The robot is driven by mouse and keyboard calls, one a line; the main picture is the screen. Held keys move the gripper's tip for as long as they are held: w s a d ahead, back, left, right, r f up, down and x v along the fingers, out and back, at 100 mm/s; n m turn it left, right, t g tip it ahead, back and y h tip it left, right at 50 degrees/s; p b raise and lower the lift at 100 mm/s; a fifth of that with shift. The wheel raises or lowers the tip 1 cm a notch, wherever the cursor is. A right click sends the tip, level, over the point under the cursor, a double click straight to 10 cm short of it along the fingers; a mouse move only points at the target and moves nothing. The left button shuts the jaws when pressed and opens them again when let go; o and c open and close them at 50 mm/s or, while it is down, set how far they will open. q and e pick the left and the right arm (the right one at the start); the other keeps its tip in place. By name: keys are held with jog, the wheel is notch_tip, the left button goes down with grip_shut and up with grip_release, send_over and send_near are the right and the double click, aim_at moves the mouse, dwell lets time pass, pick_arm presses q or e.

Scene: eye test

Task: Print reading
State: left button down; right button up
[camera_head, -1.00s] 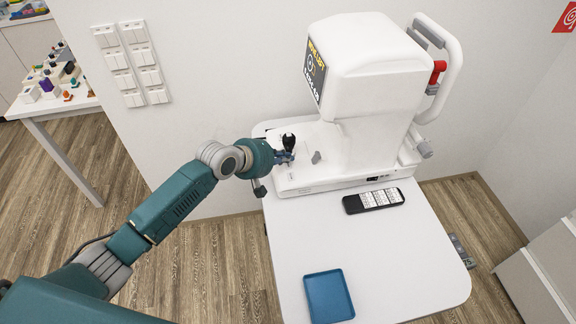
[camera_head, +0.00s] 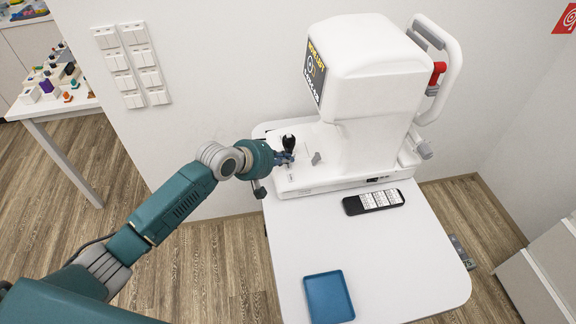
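A white eye-test machine (camera_head: 375,75) stands at the back of a white table (camera_head: 385,245). Its screen (camera_head: 315,70) faces left and shows a yellow text line and a round symbol; the smaller text is too small to read for certain. On its base are a black-topped joystick (camera_head: 289,141) and a small grey knob (camera_head: 316,158). My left gripper (camera_head: 286,157) is at the joystick, at the base's left side. Its fingers are small and partly hidden, so I cannot tell whether they grip it. My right gripper is not in view.
A black remote-like device with white labels (camera_head: 373,201) lies on the table in front of the machine. A blue tray (camera_head: 329,297) sits at the front. The table between them is clear. A side table (camera_head: 62,112) with small objects stands at the left.

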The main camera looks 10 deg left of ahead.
pick_arm(q)
jog(key=shift+f, duration=0.15)
jog(key=shift+f, duration=0.2)
jog(key=shift+d+f, duration=0.1)
jog(key=shift+f, duration=0.3)
dwell(0.8)
jog(key=shift+r+p, duration=0.75)
jog(key=shift+p, duration=0.35)
jog(key=r+p, duration=0.5)
jog(key=shift+s+a, duration=0.15)
jog(key=shift+a, duration=0.25)
